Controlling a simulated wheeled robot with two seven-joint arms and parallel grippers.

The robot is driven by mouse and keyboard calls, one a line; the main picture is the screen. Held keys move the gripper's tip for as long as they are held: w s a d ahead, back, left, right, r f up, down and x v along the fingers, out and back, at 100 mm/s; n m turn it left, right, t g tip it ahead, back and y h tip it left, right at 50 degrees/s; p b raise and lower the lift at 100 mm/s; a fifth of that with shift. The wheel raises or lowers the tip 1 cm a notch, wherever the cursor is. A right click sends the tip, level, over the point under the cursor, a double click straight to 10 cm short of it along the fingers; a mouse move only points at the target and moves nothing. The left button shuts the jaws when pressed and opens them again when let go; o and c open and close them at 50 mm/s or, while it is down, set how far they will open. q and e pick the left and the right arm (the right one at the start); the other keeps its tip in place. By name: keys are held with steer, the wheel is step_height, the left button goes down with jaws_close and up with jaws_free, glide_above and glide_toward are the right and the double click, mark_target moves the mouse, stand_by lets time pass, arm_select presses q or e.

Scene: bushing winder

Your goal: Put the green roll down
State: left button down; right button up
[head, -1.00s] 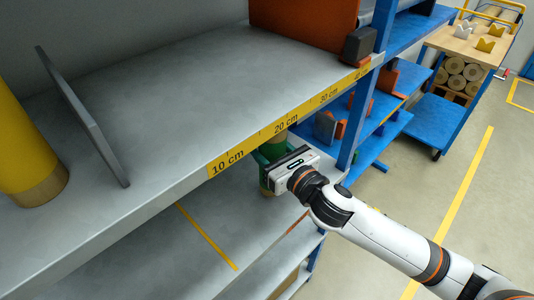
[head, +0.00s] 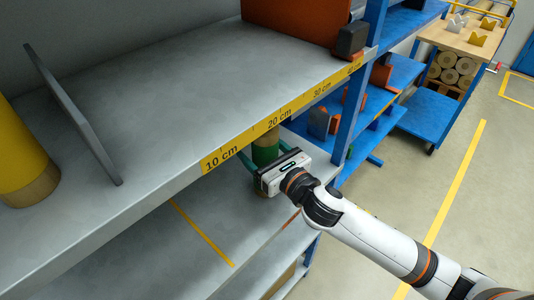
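The green roll (head: 265,154) stands upright on the lower grey shelf (head: 215,205), below the upper shelf's measuring strip. It has a green band with tan ends; its top is partly hidden by the upper shelf edge and its lower part by my gripper. My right gripper (head: 266,156) reaches in from the right at the roll's height. My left gripper is not in view.
The upper shelf edge with a yellow strip (head: 240,144) hangs close above my gripper. A grey divider (head: 72,112) and a yellow roll (head: 18,155) stand on that shelf. A blue post (head: 352,110) is right of the gripper. A yellow line (head: 203,234) marks the lower shelf.

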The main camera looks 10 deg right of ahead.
steer(key=shift+s+d, duration=0.15)
steer(key=shift+s, duration=0.15)
steer(key=b+v, duration=0.2)
steer(key=v, duration=0.9)
steer(key=shift+s+b, duration=0.15)
steer(key=shift+b, duration=0.15)
steer(key=shift+r, duration=0.1)
